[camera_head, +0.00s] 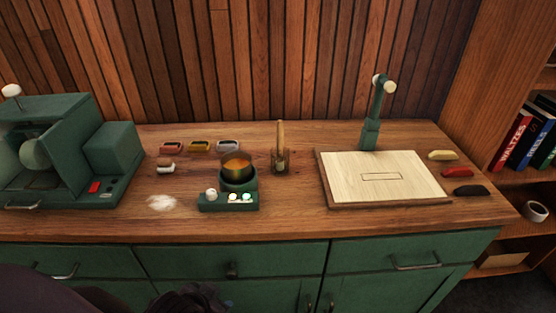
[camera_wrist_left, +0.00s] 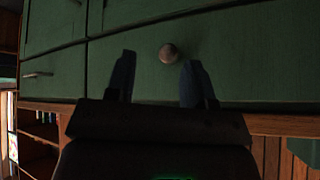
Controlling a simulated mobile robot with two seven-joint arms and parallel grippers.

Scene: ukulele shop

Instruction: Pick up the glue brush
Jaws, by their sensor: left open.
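A brush with a light wooden handle (camera_head: 280,137), which looks like the glue brush, stands upright in a small holder (camera_head: 281,163) near the middle of the worktop. Its lower end is hidden in the holder. A glue pot (camera_head: 237,168) with amber contents sits on a green heater just left of it. My left gripper (camera_wrist_left: 160,72) is open and empty in the left wrist view, facing a green drawer front. In the head view only dark parts of my left arm and gripper (camera_head: 195,298) show at the bottom edge, below the worktop. My right gripper is not in view.
A green machine (camera_head: 68,150) stands at the left of the worktop (camera_head: 290,220). A pale board (camera_head: 381,178) lies right of the brush, with a green upright stand (camera_head: 373,118) behind. A drawer knob (camera_wrist_left: 168,53) appears between my left fingers; contact cannot be told.

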